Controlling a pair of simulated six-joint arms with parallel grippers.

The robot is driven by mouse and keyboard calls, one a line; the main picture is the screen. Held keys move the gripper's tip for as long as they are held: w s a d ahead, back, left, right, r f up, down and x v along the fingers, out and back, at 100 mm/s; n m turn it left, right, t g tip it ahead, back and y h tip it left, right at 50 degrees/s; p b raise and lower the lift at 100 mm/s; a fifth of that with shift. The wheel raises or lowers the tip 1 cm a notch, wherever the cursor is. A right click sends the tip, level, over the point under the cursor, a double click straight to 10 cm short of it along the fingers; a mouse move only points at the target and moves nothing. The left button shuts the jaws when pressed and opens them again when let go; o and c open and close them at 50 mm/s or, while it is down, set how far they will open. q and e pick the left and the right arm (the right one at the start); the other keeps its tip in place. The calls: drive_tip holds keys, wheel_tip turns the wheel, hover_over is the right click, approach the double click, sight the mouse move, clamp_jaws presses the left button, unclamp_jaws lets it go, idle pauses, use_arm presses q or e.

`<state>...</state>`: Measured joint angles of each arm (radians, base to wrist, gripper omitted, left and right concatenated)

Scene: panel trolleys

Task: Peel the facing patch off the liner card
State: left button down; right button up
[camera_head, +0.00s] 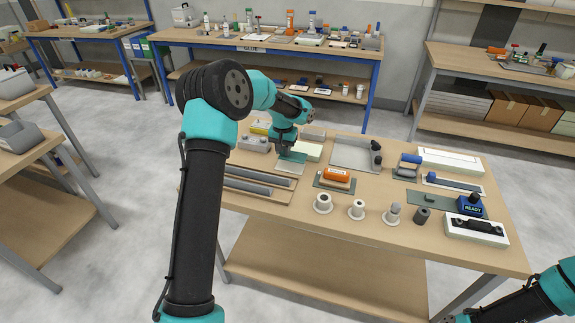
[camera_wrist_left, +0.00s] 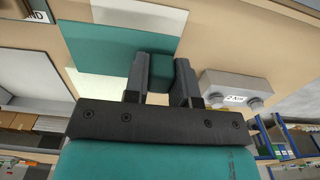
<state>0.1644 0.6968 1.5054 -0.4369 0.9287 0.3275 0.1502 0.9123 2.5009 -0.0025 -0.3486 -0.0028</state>
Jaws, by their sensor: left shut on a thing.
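The facing patch is a flat teal-green sheet (camera_head: 293,157), which also shows in the left wrist view (camera_wrist_left: 112,45). It overlaps the pale liner card (camera_head: 289,168); the card shows past the patch's edge in the left wrist view (camera_wrist_left: 140,15). My left gripper (camera_head: 284,147) is over the patch's far side. Its fingers (camera_wrist_left: 160,80) are shut on a small dark green tab at the patch's edge. I cannot tell whether any of the patch is lifted off the card. My right arm enters at the bottom right; its gripper is out of view.
Grey bars (camera_head: 245,186) lie in front. An orange-handled tool (camera_head: 336,175), a grey plate (camera_head: 352,153) and several cylinders occupy the table to the right.

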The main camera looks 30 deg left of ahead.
use_arm(q)
drive_tip(key=shift+w+d+r, duration=0.1)
drive_tip(key=shift+d+r, duration=0.15)
drive_tip(key=shift+r, duration=0.55)
drive_tip(key=shift+d+r, duration=0.2)
drive_tip(key=shift+r, duration=0.55)
drive_tip(key=shift+r, duration=0.1)
drive_tip(key=shift+r, duration=2.95)
drive_tip(key=s+d+f+m, duration=0.2)
drive_tip(key=d, duration=0.5)
drive_tip(key=s+d+f+m, duration=0.2)
drive_tip(key=s+d, duration=0.1)
drive_tip(key=d, duration=0.4)
drive_tip(key=s+d+f+m, duration=0.2)
drive_tip(key=s+d+f, duration=0.1)
drive_tip(key=d, duration=0.4)
drive_tip(key=shift+d, duration=0.15)
